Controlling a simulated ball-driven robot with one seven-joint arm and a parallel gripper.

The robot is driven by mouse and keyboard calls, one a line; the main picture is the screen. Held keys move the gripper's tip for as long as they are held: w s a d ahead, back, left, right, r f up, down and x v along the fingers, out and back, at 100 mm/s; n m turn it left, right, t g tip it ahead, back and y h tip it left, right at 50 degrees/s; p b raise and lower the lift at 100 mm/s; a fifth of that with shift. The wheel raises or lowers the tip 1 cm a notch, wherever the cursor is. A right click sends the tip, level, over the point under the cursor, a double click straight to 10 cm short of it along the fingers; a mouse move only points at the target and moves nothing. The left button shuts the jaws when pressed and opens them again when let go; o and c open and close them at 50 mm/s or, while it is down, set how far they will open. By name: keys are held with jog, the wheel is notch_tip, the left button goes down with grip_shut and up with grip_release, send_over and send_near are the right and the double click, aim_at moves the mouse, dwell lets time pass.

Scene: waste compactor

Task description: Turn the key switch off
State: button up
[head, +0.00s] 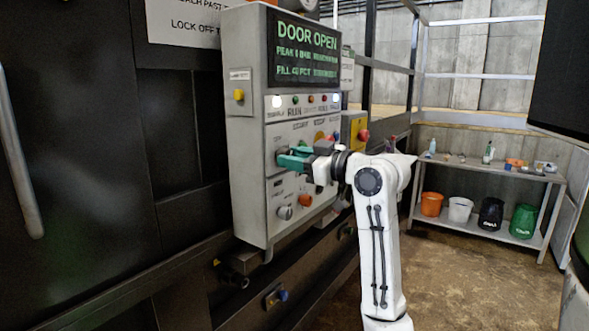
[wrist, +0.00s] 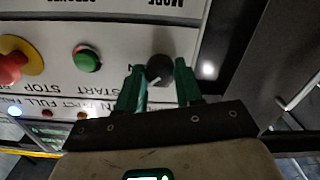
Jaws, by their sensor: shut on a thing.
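The grey control panel (head: 250,130) stands on the dark machine, with a screen that reads DOOR OPEN. My gripper (head: 285,161) is at the left part of its front face, its teal fingers pointing at the panel. In the wrist view, my gripper (wrist: 159,85) has its two green fingers on either side of a dark round knob (wrist: 158,68) with a pale mark, which appears to be the key switch. The fingers are shut on it. The head view hides this knob behind the fingers, and its label is not readable.
The wrist view, upside down, shows a green button (wrist: 87,58) and a red stop button (wrist: 12,66) beside the knob. Lower on the panel are a grey knob (head: 285,212) and an orange one (head: 305,200). A shelf table (head: 490,168) with buckets stands at right. Open floor lies between.

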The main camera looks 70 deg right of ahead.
jog(key=shift+n+b, duration=4.25)
jog(key=shift+n, duration=0.25)
jog(key=o, duration=1)
jog(key=shift+o, duration=0.2)
jog(key=shift+s, duration=0.1)
jog(key=b+v, duration=0.1)
jog(key=v, duration=0.9)
jog(key=shift+s+b, duration=0.3)
jog(key=shift+s, duration=0.05)
